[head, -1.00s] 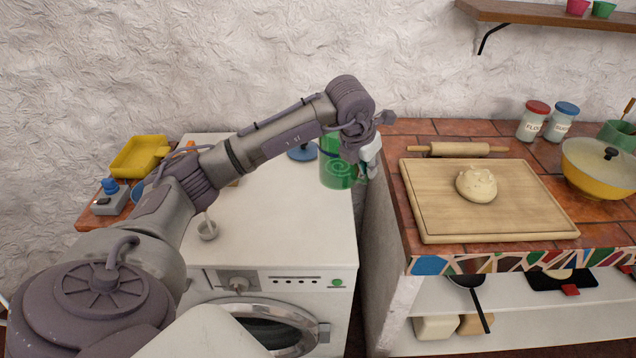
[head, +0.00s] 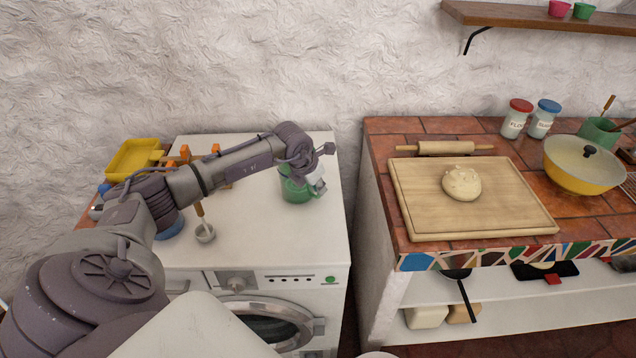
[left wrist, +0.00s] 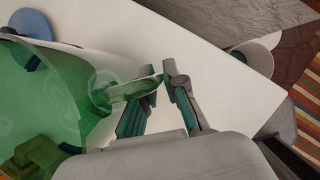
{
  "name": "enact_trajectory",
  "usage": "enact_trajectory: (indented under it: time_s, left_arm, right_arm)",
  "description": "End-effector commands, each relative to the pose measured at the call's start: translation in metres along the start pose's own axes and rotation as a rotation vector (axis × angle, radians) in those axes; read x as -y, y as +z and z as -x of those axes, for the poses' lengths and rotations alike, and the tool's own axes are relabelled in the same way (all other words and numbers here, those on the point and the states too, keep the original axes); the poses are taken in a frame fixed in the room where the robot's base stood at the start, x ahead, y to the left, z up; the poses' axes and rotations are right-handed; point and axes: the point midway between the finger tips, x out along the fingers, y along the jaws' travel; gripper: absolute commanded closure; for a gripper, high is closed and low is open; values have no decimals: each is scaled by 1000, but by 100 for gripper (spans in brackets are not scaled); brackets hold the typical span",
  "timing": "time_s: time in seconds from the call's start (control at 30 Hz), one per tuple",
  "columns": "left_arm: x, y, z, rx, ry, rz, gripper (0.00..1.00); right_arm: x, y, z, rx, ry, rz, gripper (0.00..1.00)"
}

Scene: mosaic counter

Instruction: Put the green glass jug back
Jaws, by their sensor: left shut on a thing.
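The green glass jug (head: 296,190) is over the right part of the white washing machine's top (head: 255,225). I cannot tell whether its base touches the top. In the left wrist view the jug (left wrist: 50,85) fills the left side, its handle reaching between my fingers. My left gripper (head: 316,181) is to the right of the jug and shut on its handle; the fingers also show in the left wrist view (left wrist: 163,92). The arm hides part of the jug's rim in the head view. My right gripper is not in view.
A small ladle-like tool (head: 204,232) stands on the machine's front left. A yellow tray (head: 132,158) is at the back left. A gap separates the machine from the tiled counter with a board (head: 470,215), dough (head: 461,184) and rolling pin (head: 445,148). The machine's front right is clear.

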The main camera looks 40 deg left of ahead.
Motion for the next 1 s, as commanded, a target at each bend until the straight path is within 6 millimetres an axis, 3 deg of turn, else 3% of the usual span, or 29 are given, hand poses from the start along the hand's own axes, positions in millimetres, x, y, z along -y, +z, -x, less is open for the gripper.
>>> enact_trajectory:
  time_s: [0.23,0.27,0.4,0.77,1.0]
  left_arm:
    - [-1,1,0,5,2,-1,100]
    - [0,0,-1,1,1,0,87]
    - [0,0,-1,1,1,0,64]
    - [0,0,4,3,1,-1,64]
    - [-2,0,42,5,4,-3,64]
  right_arm:
    - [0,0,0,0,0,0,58]
    - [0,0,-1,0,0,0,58]
    - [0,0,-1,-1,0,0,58]
    - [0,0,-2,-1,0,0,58]
    - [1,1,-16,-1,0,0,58]
